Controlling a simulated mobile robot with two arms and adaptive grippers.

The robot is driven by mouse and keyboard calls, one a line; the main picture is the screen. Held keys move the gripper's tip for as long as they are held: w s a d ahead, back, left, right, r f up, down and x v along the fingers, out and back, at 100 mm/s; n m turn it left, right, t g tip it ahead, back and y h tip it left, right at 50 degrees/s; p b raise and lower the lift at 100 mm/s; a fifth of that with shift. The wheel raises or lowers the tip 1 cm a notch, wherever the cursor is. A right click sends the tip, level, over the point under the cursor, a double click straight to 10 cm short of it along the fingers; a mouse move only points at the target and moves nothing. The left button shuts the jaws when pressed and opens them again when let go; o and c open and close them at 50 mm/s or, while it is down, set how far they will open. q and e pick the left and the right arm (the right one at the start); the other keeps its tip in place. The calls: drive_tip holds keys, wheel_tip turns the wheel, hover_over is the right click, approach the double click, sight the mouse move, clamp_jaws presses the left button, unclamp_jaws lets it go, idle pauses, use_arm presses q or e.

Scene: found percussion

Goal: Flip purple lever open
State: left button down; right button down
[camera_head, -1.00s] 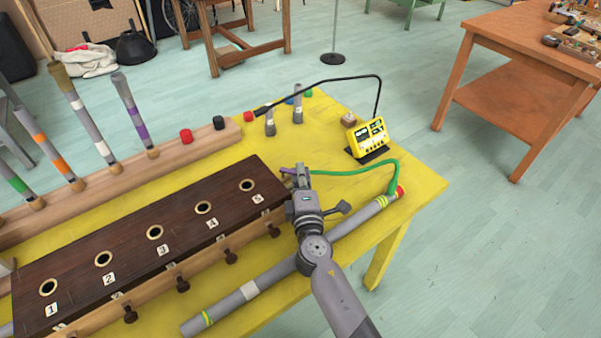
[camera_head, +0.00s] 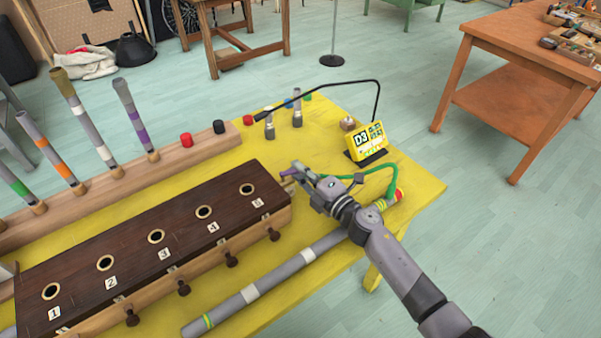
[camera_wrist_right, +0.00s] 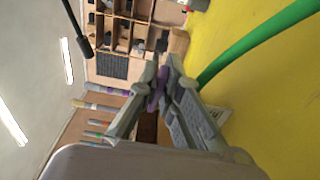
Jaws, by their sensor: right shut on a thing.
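The purple lever (camera_head: 286,173) is at the right end of the dark wooden box (camera_head: 130,240) with numbered holes, beside hole 5. My right gripper (camera_head: 293,172) is at this end of the box and covers much of the lever. In the right wrist view, its fingertips (camera_wrist_right: 166,78) are shut on the purple lever (camera_wrist_right: 155,97), which shows between them. The lever's exact angle is hard to tell. My left gripper is not in view.
A green hose (camera_head: 392,182) runs behind my right gripper to a long grey tube (camera_head: 290,277) lying in front of the box. A yellow meter (camera_head: 366,141) reading D3 stands at the back right. Upright banded tubes (camera_head: 72,105) stand in a wooden rail at left.

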drive_tip(key=g+y, duration=0.1)
drive_tip(key=n+b, duration=0.1)
drive_tip(key=w+n+g+y+b, duration=0.1)
drive_tip(key=shift+a+f+g+y, duration=0.15)
drive_tip(key=shift+f+g+y, duration=0.1)
drive_tip(key=shift+g+y, duration=0.05)
drive_tip(key=shift+w+a+r+n+g+y+b, duration=0.1)
drive_tip(key=shift+a+n+g+y+b, duration=0.1)
drive_tip(key=shift+n+g+y+b, duration=0.7)
drive_tip(key=shift+g, duration=0.3)
drive_tip(key=c, duration=2)
unclamp_jaws()
drive_tip(key=shift+r, duration=0.1)
drive_tip(key=shift+c, duration=0.2)
drive_tip(key=v, duration=1.2)
drive_tip(key=shift+r, duration=0.1)
